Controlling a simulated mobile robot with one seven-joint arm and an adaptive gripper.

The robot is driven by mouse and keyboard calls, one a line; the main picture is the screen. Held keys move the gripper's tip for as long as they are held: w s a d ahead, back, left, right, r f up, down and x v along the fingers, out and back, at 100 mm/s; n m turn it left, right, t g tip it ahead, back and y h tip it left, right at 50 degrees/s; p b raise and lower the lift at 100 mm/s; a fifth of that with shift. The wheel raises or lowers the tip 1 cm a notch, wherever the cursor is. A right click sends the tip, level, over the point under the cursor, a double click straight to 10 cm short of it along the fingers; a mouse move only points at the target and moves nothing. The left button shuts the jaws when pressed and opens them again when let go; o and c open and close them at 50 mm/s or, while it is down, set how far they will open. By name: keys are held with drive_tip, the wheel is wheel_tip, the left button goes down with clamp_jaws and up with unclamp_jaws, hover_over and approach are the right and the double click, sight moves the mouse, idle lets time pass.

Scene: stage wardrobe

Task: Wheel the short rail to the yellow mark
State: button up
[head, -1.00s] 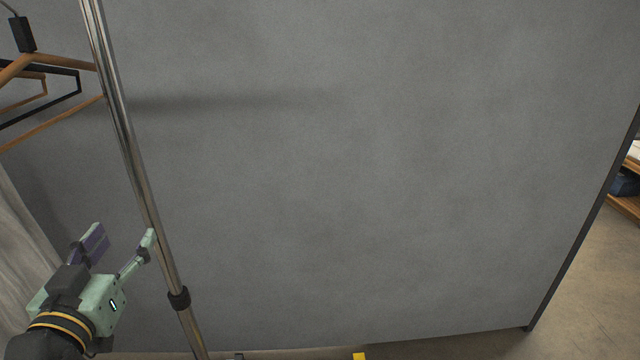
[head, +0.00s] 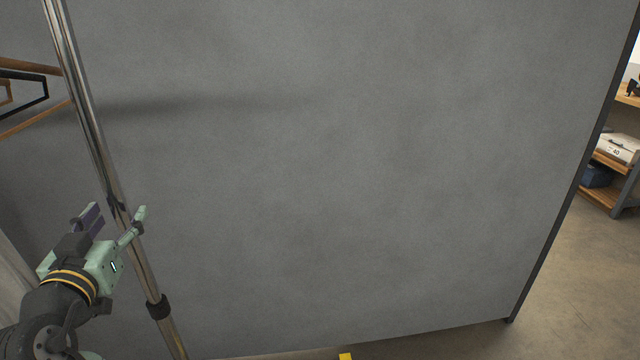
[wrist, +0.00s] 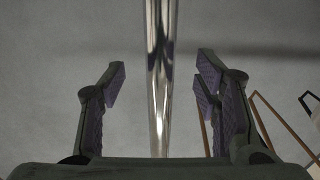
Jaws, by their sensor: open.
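The short rail's chrome upright (head: 88,125) slants down the left of the head view, with a black collar (head: 158,308) low on it. My gripper (head: 117,212) is open beside the upright at lower left. In the wrist view the upright (wrist: 160,60) stands between the spread purple-padded fingers, with a gap on either side. The yellow mark (head: 346,356) shows only as a small patch at the bottom edge of the head view. The rail's base and wheels are out of view.
Wooden and black hangers (head: 30,95) hang at the far left. A large grey panel (head: 350,180) fills the background. Beyond its right edge are open floor (head: 570,270) and a shelf unit (head: 607,190) with a white box.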

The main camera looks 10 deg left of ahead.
drive_tip(key=shift+x, duration=1.1)
drive_tip(key=w+d+b, duration=0.2)
drive_tip(key=w+d, duration=0.1)
drive_tip(key=d, duration=1.3)
drive_tip(key=w+d+b, duration=0.2)
drive_tip(key=w+d, duration=0.2)
drive_tip(key=d, duration=1.2)
drive_tip(key=w+d+b, duration=0.2)
drive_tip(key=w+d, duration=0.2)
drive_tip(key=d, duration=1.2)
drive_tip(key=shift+b, duration=0.3)
idle(1.5)
